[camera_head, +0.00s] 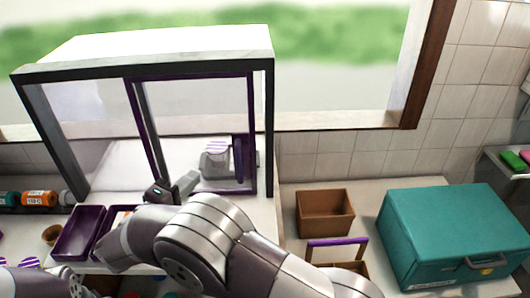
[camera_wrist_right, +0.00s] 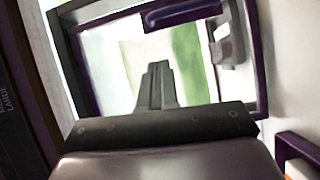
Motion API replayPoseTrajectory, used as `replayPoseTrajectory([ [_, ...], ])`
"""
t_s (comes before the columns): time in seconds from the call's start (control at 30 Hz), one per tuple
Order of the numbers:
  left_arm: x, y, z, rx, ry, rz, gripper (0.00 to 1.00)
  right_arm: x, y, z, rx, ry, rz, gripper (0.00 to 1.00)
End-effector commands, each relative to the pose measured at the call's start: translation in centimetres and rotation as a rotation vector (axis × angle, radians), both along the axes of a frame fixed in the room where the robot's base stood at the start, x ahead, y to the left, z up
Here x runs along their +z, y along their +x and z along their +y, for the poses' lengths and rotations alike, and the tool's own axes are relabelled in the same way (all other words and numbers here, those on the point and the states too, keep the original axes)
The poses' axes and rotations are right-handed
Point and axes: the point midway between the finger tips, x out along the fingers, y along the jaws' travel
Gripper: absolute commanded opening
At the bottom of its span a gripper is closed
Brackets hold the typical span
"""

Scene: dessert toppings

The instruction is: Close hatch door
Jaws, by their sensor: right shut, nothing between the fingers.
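The hatch is a dark grey framed box (camera_head: 268,130) with a white top and clear panes. Its door is a pane in a dark purple frame (camera_head: 251,112), standing across the right part of the front. The left part of the front looks uncovered. The door frame also shows in the right wrist view (camera_wrist_right: 262,60). My right gripper (camera_head: 187,184) is in front of the lower part of the door. Its fingers are together and empty in the right wrist view (camera_wrist_right: 157,84). I cannot tell whether they touch the door. My left gripper is out of view; only part of that arm shows at the lower left.
A grey device (camera_head: 216,158) stands behind the pane. Purple trays (camera_head: 78,232) lie in front of the hatch at left, partly hidden by my right arm. A brown box (camera_head: 325,212) and a teal case (camera_head: 455,225) stand to the right. Orange and teal jars (camera_head: 38,198) are at left.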

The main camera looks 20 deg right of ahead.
Motion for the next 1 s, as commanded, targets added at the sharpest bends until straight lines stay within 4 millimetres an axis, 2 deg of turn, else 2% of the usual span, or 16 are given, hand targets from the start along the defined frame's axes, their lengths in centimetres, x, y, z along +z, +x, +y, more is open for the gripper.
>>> replayPoseTrajectory([
  [0.17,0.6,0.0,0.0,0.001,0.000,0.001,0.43,0.1,0.7,-0.9,-0.002,-0.027,0.028,0.00],
  [0.6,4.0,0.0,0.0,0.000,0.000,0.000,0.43,-0.1,6.9,-7.7,-0.004,-0.027,0.027,0.00],
  [0.8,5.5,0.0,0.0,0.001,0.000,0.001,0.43,-0.3,6.7,-10.6,-0.002,-0.028,0.027,0.00],
  [1.0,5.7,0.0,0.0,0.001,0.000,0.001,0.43,-0.6,6.6,-11.5,0.000,-0.026,0.027,0.00],
])
